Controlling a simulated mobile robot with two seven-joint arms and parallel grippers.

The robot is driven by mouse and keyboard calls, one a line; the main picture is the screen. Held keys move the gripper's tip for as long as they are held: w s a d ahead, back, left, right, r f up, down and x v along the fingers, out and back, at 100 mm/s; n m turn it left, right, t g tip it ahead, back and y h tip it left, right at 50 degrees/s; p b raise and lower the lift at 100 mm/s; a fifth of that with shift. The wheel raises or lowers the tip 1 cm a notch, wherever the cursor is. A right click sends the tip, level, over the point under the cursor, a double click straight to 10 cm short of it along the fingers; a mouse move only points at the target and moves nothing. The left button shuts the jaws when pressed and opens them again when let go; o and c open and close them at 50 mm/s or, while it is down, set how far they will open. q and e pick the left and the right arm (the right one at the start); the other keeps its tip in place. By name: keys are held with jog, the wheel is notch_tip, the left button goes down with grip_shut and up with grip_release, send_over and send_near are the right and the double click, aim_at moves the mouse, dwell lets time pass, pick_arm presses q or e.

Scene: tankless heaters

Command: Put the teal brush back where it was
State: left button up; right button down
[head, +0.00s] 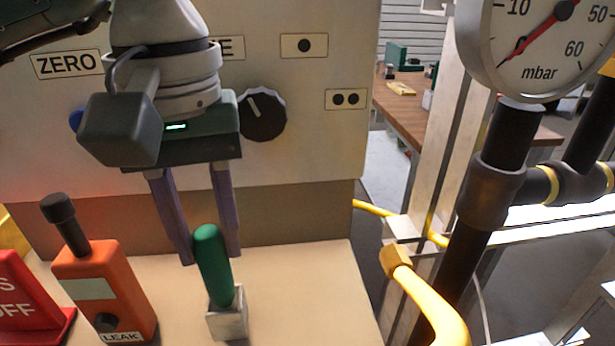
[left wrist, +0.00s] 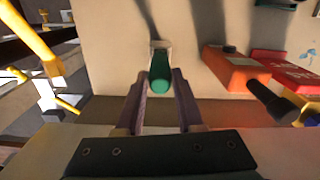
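The teal brush (head: 209,258) shows as a rounded green handle standing nearly upright on the beige work surface. Its lower end is in or on a small square grey metal block (head: 227,320); bristles are not visible. My left gripper (head: 212,257) points down over it, open, with one purple-grey finger on each side of the handle's upper part. In the left wrist view, the handle (left wrist: 160,84) lies between the fingertips (left wrist: 159,75), with a gap at the left finger. The right finger is very close; contact cannot be told. My right gripper is not in view.
An orange LEAK device (head: 103,290) with a black knob and a red sign (head: 30,300) stand left of the brush. A panel with a black dial (head: 262,115) rises behind. Yellow pipe (head: 430,300) and a pressure gauge (head: 545,40) are at right, beyond the surface's edge.

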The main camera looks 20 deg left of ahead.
pick_arm(q)
jog(key=o, duration=0.4)
jog(key=shift+o, duration=0.2)
jog(key=shift+r+p, duration=0.35)
jog(key=shift+p, duration=0.05)
notch_tip(320, 180, up, 12)
jog(key=shift+f, duration=0.15)
